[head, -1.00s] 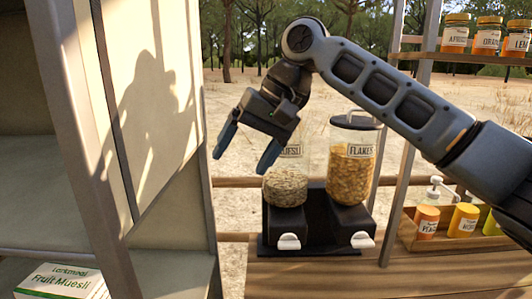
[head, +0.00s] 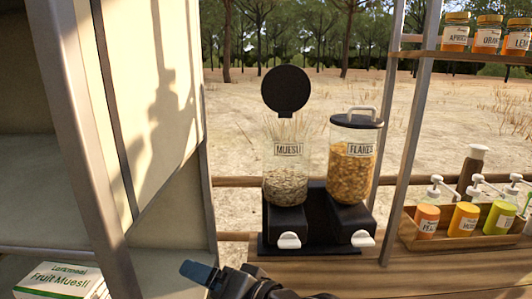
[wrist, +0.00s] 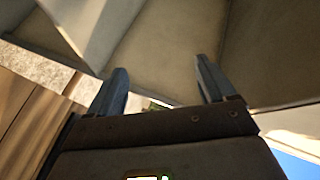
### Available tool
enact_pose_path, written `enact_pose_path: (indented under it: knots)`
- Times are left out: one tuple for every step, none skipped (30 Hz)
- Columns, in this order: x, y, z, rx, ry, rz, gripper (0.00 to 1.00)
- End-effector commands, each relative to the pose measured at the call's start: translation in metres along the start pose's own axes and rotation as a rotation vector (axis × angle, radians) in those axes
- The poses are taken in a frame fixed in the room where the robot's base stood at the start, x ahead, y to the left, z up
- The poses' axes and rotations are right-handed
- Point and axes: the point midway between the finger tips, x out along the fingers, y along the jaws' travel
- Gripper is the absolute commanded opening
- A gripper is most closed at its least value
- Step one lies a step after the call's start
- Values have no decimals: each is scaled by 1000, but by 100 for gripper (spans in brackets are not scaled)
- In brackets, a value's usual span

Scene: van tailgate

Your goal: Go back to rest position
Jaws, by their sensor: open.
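My gripper shows at the bottom of the head view, with one dark blue finger (head: 200,273) in sight and the rest cut off by the lower edge. In the wrist view my gripper (wrist: 160,85) is open, its two fingers apart with nothing between them. It is below and left of the cereal dispensers, in front of the cabinet, apart from both. The muesli dispenser (head: 286,183) has its round black lid (head: 286,90) standing up open. The flakes dispenser (head: 352,170) beside it is closed.
A Fruit Muesli box (head: 62,282) sits in the cabinet (head: 165,265) at left. The wooden counter (head: 340,278) carries the dispensers. At right are a rack of pump bottles (head: 465,218) and a shelf of jars (head: 485,35). The space above the counter's front is clear.

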Motion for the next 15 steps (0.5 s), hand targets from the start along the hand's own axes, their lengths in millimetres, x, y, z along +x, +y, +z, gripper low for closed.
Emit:
enact_pose_path:
  knots:
    - [-9,11,13,16,42,9,83]
    - [-14,16,18,20,69,16,83]
    - [-22,24,24,23,106,28,83]
    - [-29,29,29,25,132,38,83]
    - [-35,35,34,25,158,49,83]
    - [-45,42,42,26,192,66,83]
    - [-52,48,47,25,217,80,83]
    - [-60,54,52,23,242,95,83]
    - [-72,61,60,20,274,117,83]
    - [-80,66,65,17,297,136,83]
    - [-90,71,71,11,319,154,83]
    - [-102,78,79,3,348,181,83]
    - [-112,82,84,-3,369,200,83]
    - [-122,87,91,-12,388,222,83]
    - [-136,92,99,-24,412,252,83]
